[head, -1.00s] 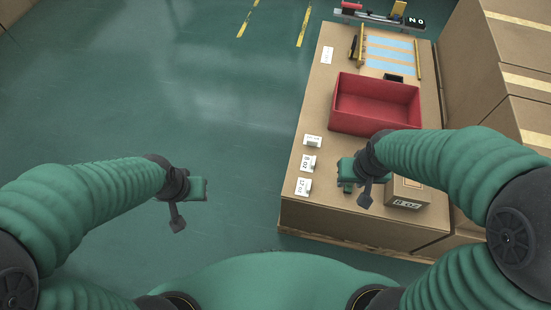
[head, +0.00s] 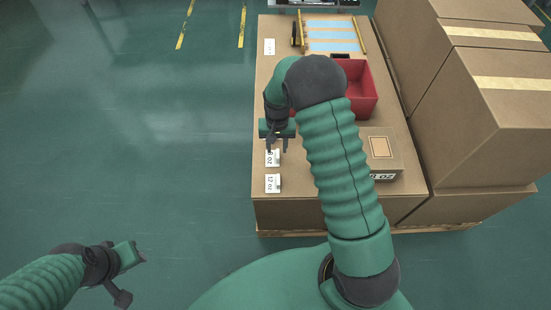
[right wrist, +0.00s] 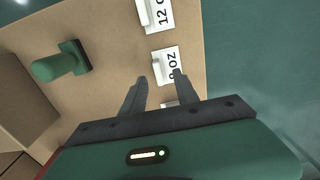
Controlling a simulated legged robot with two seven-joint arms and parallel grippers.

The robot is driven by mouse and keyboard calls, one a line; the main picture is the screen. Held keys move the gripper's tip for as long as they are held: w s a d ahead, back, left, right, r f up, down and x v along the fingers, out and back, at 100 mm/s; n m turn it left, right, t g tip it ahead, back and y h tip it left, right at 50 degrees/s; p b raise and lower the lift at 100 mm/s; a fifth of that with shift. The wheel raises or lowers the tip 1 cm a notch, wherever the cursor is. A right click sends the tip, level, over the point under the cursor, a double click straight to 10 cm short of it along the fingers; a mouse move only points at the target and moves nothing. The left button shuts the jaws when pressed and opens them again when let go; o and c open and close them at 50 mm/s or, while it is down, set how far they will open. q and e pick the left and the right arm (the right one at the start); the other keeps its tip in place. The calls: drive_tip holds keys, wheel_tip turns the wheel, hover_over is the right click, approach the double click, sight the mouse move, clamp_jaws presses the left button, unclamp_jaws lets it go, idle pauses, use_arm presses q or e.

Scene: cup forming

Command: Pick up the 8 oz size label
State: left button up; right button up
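The 8 oz size label is a small white block with black "8 OZ" print (head: 273,158), lying on the cardboard-coloured tabletop. It also shows in the right wrist view (right wrist: 159,54), just beyond my fingertips. The 12 oz label (head: 272,184) lies nearer to me. A third white label shows partly between my fingers in the right wrist view, mostly hidden by the gripper. My right gripper (head: 277,148) is open and empty above the labels; its two spread fingers (right wrist: 160,78) point at the 8 oz label. My left gripper (head: 140,257) is low at the left, away from the table; its opening is unclear.
A red bin (head: 362,88) stands behind my right arm, which partly hides it. A small carton (head: 382,148) sits right of that arm. A green knobbed tool (right wrist: 62,63) stands near the labels. Stacked large cartons (head: 480,110) border the table's right. Floor at left is clear.

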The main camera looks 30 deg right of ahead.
sight(278, 153)
drive_tip(key=f+b, duration=0.2)
drive_tip(key=f, duration=0.3)
drive_tip(key=shift+d+f, duration=0.1)
drive_tip(key=shift+d, duration=0.1)
clamp_jaws()
